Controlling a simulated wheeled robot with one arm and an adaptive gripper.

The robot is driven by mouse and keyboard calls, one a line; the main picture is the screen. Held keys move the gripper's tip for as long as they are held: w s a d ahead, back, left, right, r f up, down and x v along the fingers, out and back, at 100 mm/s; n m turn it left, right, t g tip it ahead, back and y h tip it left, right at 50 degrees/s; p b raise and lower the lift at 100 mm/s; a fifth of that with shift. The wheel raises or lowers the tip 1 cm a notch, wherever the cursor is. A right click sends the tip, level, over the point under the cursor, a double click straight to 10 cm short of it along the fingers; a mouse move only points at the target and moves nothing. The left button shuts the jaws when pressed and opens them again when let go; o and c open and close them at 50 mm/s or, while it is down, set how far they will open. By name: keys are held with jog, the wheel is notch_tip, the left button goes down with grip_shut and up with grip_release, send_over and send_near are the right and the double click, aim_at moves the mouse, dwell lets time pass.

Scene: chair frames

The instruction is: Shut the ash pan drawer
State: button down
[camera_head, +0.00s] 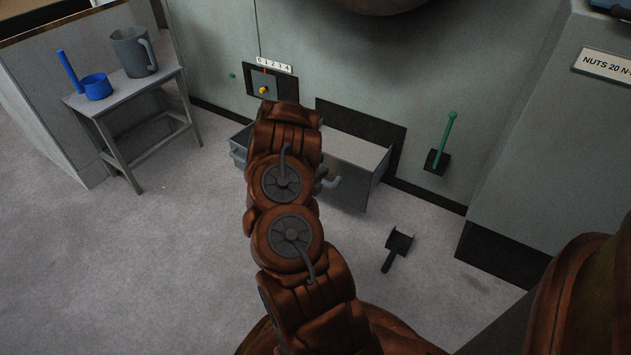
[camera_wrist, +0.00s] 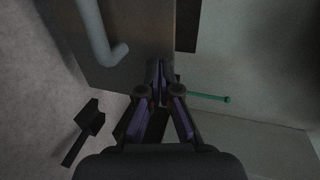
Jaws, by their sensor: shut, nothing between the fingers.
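The ash pan drawer (camera_head: 355,158) is a grey metal box, standing out from a dark opening low in the wall in the head view. Its curved grey handle (camera_head: 329,182) shows partly beside my arm, which hides the drawer's middle. In the wrist view the drawer front (camera_wrist: 145,40) fills the upper middle, with the handle (camera_wrist: 100,40) at upper left. My gripper (camera_wrist: 158,70) is shut and empty, its fingertips at the drawer front's lower right part. I cannot tell whether they touch it. My gripper is hidden behind my arm in the head view.
A green lever (camera_head: 447,140) stands right of the drawer. A black shovel (camera_head: 396,248) lies on the floor in front. A small grey table (camera_head: 130,90) with a jug (camera_head: 133,52) and a blue ladle-like cup (camera_head: 96,87) stands at left. A numbered dial (camera_head: 270,82) sits above.

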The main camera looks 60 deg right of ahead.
aim_at(336, 161)
jog(key=b+x, duration=0.1)
jog(key=x, duration=0.4)
jog(key=shift+d+r+b, duration=0.1)
jog(key=shift+r+b, duration=0.1)
jog(key=shift+b, duration=0.1)
jog(key=shift+d, duration=0.8)
jog(key=shift+r, duration=0.1)
